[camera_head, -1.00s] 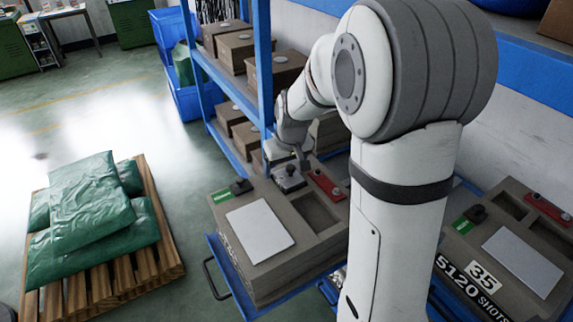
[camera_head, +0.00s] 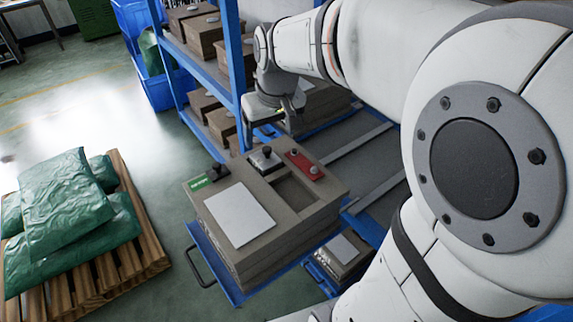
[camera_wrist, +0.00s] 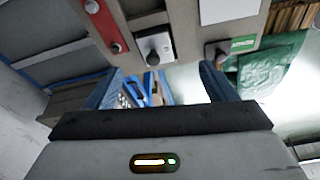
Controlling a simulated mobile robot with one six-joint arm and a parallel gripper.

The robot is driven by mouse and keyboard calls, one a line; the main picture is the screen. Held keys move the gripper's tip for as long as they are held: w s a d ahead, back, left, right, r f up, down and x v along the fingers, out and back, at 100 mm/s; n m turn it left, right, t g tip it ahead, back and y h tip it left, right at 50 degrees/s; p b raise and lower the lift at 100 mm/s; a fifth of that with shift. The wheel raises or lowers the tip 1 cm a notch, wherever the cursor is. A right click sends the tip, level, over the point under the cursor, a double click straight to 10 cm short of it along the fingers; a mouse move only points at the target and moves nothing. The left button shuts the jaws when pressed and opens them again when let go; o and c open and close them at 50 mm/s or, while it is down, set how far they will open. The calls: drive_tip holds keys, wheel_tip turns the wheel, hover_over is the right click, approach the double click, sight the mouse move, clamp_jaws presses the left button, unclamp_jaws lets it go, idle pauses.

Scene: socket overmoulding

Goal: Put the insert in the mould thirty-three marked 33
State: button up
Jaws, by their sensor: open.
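A grey metal block with a dark knob (camera_head: 266,158), which looks like the insert, sits in the far side of a brown mould (camera_head: 312,213). It shows also in the wrist view (camera_wrist: 154,46). The mould has a white plate, a green label and an open rectangular pocket. No number on it is readable. My gripper (camera_wrist: 160,88) is open, with nothing between its fingers, and apart from the block. In the head view my gripper (camera_head: 268,110) is beyond the mould, its fingers hardly visible.
The mould stands on a blue pull-out tray (camera_head: 222,283). A red fixture (camera_head: 304,165) sits beside the block. A blue rack (camera_head: 238,60) with brown boxes stands behind. Green sacks (camera_head: 65,205) on a pallet are at left. My arm fills the right side.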

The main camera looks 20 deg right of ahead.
drive_tip(key=s+f+m, duration=0.1)
drive_tip(key=s+f, duration=0.2)
drive_tip(key=s, duration=1.2)
drive_tip(key=shift+d+f+m, duration=0.3)
drive_tip(key=shift+d+f, duration=0.1)
drive_tip(key=shift+c, duration=0.4)
